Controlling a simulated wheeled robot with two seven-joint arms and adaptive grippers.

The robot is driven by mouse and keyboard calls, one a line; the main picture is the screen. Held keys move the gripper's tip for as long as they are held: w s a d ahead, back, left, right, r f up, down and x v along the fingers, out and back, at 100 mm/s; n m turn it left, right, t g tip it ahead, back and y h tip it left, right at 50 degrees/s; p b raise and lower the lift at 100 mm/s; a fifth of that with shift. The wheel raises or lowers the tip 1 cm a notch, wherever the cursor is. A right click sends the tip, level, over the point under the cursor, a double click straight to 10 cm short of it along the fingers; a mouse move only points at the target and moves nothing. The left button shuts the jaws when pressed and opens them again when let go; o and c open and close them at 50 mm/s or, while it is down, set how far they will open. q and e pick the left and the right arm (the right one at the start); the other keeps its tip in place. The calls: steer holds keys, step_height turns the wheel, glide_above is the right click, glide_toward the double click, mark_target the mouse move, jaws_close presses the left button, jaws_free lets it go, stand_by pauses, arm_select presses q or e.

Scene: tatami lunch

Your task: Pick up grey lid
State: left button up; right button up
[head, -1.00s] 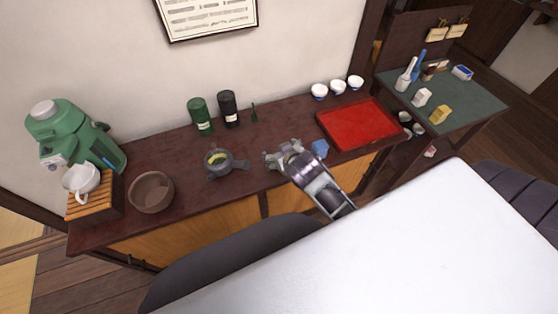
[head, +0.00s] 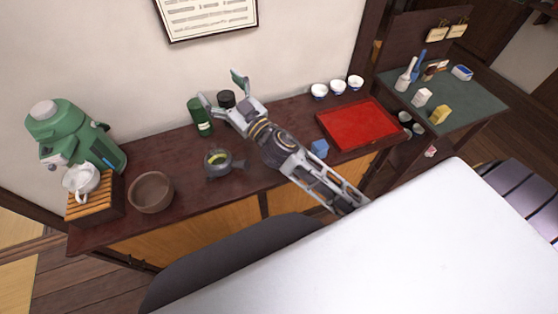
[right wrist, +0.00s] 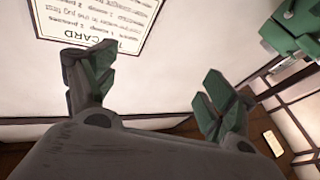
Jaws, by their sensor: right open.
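I cannot make out a grey lid in either view; part of the counter is hidden behind my right arm. A small grey teapot (head: 217,163) with a side handle stands open on the counter, with something yellow-green inside. My right gripper (head: 222,89) is open and empty, raised in front of the black canister, behind and above the teapot. In the right wrist view its two fingers (right wrist: 156,82) are spread wide with only wall between them. My left gripper is not in view.
A white surface (head: 400,245) fills the front right.

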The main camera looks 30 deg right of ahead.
steer(key=s+a+n+g+y, duration=0.5)
steer(key=a+n+g+y, duration=0.55)
steer(key=a+n, duration=0.25)
steer(key=s+d+f+n+g+h, duration=0.2)
steer(key=f+g+h, duration=0.2)
steer(key=f, duration=0.4)
steer(key=s+d+f+n+g+h, duration=0.1)
steer(key=f+g+h, duration=0.35)
steer(key=f, duration=0.25)
steer(key=w+d+f+m+h, duration=0.1)
steer(key=d+h, duration=0.4)
steer(key=d, duration=0.6)
steer(key=w+d+f+m+g+h, duration=0.1)
steer(key=w+d+f+m+h, duration=0.1)
steer(key=d, duration=1)
steer(key=f+m+h, duration=0.1)
steer(key=m+h, duration=0.1)
steer(key=h, duration=0.1)
steer(key=shift+w+d+f+h, duration=0.25)
steer(key=shift+w+f+h, duration=0.05)
